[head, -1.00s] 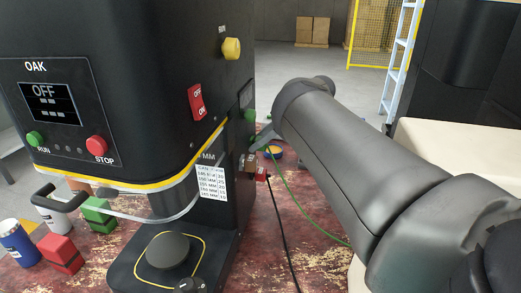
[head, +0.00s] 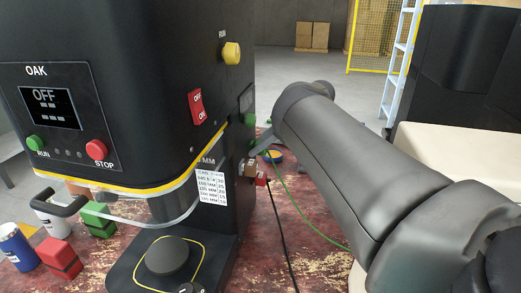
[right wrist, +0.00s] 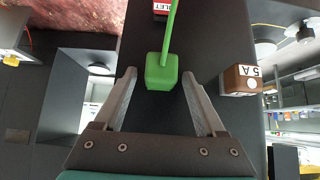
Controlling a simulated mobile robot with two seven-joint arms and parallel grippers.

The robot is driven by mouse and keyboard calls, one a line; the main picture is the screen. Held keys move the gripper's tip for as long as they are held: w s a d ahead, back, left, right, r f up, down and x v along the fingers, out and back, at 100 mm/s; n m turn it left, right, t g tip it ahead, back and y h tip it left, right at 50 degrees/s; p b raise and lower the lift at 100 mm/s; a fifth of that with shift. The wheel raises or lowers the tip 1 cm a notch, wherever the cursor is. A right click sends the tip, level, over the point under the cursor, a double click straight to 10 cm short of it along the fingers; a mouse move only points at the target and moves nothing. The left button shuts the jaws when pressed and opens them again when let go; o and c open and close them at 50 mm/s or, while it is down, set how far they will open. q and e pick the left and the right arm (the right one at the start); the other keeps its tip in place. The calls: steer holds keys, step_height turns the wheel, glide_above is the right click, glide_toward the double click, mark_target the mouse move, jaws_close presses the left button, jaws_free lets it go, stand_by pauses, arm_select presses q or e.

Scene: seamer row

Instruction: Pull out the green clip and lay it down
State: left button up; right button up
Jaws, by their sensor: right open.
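The green clip (right wrist: 161,72) is a small green block in the right wrist view, with a green cord running up from it. It sits against the black side of the machine. My right gripper (right wrist: 162,85) is open, with one finger on each side of the clip and a gap at both sides. In the head view the right gripper (head: 264,143) is small and partly hidden at the machine's right side; the clip is hard to make out there. The green cord (head: 305,218) hangs to the table. My left gripper is not in view.
A brown block (right wrist: 240,80) marked 5A is just right of the right finger. A red block (right wrist: 160,9) lies beyond the clip. The black seamer (head: 130,100) fills the left of the head view. A black cord (head: 281,228) hangs beside the green one.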

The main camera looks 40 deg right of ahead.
steer(key=shift+c, duration=0.2)
jaws_close()
stand_by(0.6)
steer(key=shift+s+d, duration=0.1)
stand_by(0.4)
steer(key=shift+s+d+p, duration=0.15)
steer(key=shift+s+d, duration=0.75)
steer(key=shift+s, duration=0.25)
steer(key=shift+s+d+p, duration=0.15)
steer(key=shift+s+d, duration=0.75)
steer(key=shift+s, duration=0.2)
